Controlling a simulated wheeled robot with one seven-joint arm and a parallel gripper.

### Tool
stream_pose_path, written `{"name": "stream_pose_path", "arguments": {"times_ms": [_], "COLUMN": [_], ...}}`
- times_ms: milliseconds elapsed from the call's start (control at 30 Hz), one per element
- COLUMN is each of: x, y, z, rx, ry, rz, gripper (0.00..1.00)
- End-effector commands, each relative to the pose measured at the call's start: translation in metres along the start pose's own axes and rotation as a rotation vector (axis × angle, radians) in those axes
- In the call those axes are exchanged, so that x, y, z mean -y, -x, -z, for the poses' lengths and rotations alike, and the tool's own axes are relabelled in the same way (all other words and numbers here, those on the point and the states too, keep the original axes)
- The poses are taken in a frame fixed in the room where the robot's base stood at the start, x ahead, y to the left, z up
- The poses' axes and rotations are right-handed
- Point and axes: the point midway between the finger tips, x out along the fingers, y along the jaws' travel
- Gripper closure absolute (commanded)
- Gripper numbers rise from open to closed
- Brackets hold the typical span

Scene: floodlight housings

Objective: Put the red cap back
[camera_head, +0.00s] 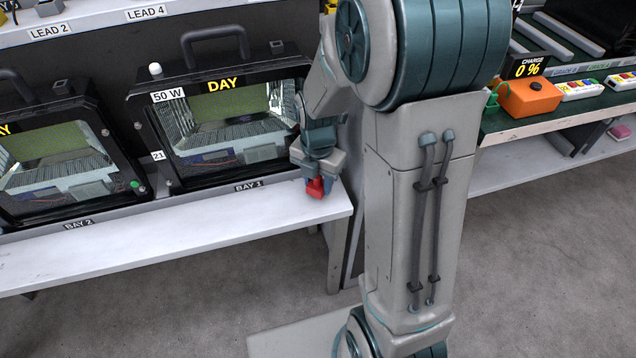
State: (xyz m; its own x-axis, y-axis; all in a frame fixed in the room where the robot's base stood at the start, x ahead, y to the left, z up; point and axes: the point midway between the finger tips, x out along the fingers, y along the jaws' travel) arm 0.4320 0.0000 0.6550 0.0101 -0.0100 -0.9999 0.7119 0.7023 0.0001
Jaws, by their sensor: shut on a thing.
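A small red part, which looks like the red cap (316,188), is at the tip of my gripper (315,177). My gripper points down and is shut on it. It is held by the right end of the white bench, at the lower right corner of the bay 1 floodlight housing (170,130). I cannot tell whether the cap touches the bench. The housing is marked DAY, 50 W and 21, and has a glass front, a carry handle and a white knob at its top left. My gripper and arm hide its lower right edge.
A second housing (98,118) stands in bay 2 at the left, with a green knob at its lower right. The front of the white bench (160,238) is clear.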

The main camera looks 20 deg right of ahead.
Motion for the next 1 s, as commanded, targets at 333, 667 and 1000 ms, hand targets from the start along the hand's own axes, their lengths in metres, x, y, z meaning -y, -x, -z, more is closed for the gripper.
{"name": "stream_pose_path", "arguments": {"times_ms": [333, 667, 1000], "x": [0.0, 0.0, 0.0], "y": [-0.005, -0.014, -0.013], "z": [0.0, 0.0, 0.0], "rx": [0.001, 0.001, 0.001], "ry": [-0.001, -0.002, -0.001], "rz": [-0.001, -0.001, -0.001], "gripper": [0.9, 0.9, 0.43]}}
